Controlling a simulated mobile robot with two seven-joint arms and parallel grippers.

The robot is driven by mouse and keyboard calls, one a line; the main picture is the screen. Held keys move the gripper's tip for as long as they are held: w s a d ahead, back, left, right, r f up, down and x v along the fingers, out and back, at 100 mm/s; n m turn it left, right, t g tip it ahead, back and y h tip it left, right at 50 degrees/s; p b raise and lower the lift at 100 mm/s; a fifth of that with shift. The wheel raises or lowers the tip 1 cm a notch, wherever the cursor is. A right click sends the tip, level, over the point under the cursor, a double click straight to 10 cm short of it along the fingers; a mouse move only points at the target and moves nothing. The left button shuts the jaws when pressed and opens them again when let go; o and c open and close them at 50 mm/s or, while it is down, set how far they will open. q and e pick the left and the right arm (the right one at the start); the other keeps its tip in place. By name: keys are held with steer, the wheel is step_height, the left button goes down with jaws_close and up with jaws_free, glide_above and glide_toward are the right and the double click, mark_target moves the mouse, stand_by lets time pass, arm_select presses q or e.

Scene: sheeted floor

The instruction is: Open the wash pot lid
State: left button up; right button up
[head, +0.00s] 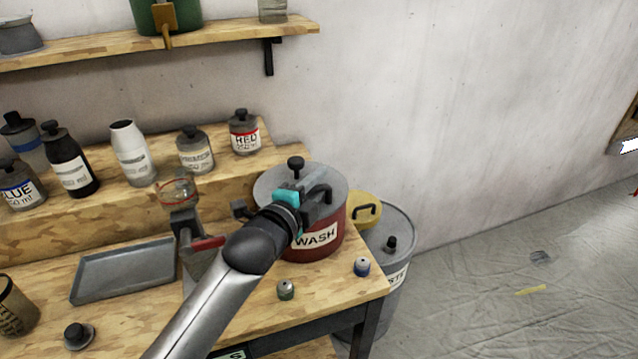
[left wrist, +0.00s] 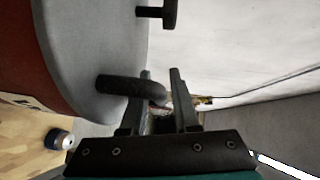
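The red wash pot (head: 322,247), with a white WASH label, stands at the right end of the workbench. Its grey lid (head: 268,182) is on top, with a black knob (head: 295,163). A black handle (head: 322,190) is at the lid's right side. My left gripper (head: 318,205) is over the pot, close to this handle, and partly hides the pot and lid. In the left wrist view the fingers (left wrist: 158,105) are apart, and the handle's end (left wrist: 130,88) reaches across one finger towards the gap. I cannot tell whether they touch. My right gripper is not in view.
A grey waste drum (head: 395,250) with a yellow funnel-like piece (head: 365,210) stands right of the bench. Several bottles (head: 130,152) line the raised shelf. A grey tray (head: 125,270) lies at left. Small canisters (head: 286,290) stand near the front edge. Floor at right is mostly clear.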

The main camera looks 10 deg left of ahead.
arm_select(q)
steer(key=shift+w, duration=0.3)
steer(key=shift+c, duration=0.2)
jaws_close()
stand_by(1.1)
